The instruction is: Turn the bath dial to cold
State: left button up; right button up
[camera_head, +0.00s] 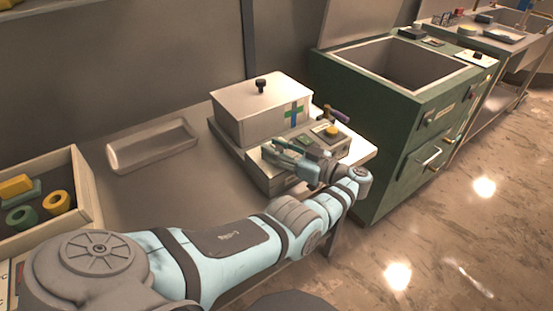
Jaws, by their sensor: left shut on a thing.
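The bath (250,112) is a pale box with a lid and a black knob on top, standing on the bench. A lower control unit (258,168) sits at its front, with a yellow button (332,131) and small labels on its sloped top. My left gripper (284,156) reaches in over the front left of this unit and is shut on a small part there, which looks like the bath dial. The fingers hide most of the dial, so I cannot tell its setting. My right gripper is not in view.
An empty pale tray (153,146) lies on the bench to the left. A bin (89,196) with yellow and green rings stands at the far left. A green cabinet (366,120) with an open top stands right of the bath.

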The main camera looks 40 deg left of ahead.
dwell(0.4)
pick_arm(q)
jog(key=o, duration=1.2)
notch_tip(320, 180, up, 10)
jog(key=shift+r, duration=0.1)
